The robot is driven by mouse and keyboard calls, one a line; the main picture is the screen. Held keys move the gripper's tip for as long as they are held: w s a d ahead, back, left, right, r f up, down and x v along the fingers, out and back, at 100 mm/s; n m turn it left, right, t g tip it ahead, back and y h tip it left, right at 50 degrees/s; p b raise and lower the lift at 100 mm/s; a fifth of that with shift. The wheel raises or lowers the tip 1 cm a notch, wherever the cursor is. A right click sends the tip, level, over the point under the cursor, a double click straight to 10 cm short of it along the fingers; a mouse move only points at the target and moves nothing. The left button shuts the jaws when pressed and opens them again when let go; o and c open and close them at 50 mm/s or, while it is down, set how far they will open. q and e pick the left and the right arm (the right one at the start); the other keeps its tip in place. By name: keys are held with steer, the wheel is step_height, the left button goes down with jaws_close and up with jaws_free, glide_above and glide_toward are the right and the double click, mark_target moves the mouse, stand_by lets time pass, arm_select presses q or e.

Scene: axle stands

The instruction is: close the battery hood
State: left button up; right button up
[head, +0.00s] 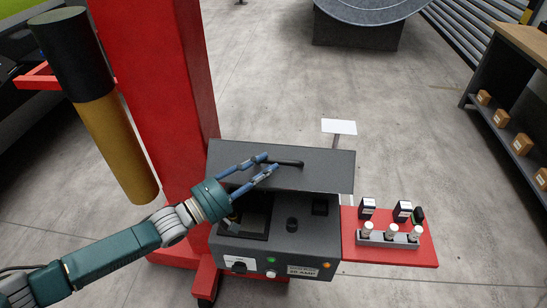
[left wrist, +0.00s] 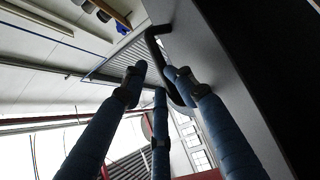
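The battery hood (head: 315,180) is a dark grey lid, raised at the back of the grey battery box (head: 305,242); the box's inside shows below it. A black bar handle (head: 287,162) is on the hood's face. My left gripper (head: 266,164) has blue fingers reaching in front of the hood at the handle's left end. In the left wrist view its fingers (left wrist: 157,82) are spread apart, with the handle (left wrist: 152,42) close to the right finger, partly hidden by it. I cannot tell whether they touch. My right gripper is not in view.
A red side shelf (head: 400,255) with small bottles and black boxes adjoins the box at right. A red post (head: 165,80) and a black and yellow cylinder (head: 115,130) stand at left. A workbench (head: 520,45) is far right. Open concrete floor lies behind the box.

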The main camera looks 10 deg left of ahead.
mark_target(273, 163)
arm_select(q)
steer(key=x, duration=0.3)
steer(key=shift+s+d+r, duration=0.1)
steer(key=shift+s+r, duration=0.05)
steer(key=shift+w+d+p, duration=0.1)
steer(key=shift+w+p, duration=0.2)
steer(key=shift+p, duration=0.05)
steer(key=shift+f, duration=0.2)
jaws_close()
steer(key=shift+s+f, duration=0.1)
steer(key=shift+f, duration=0.05)
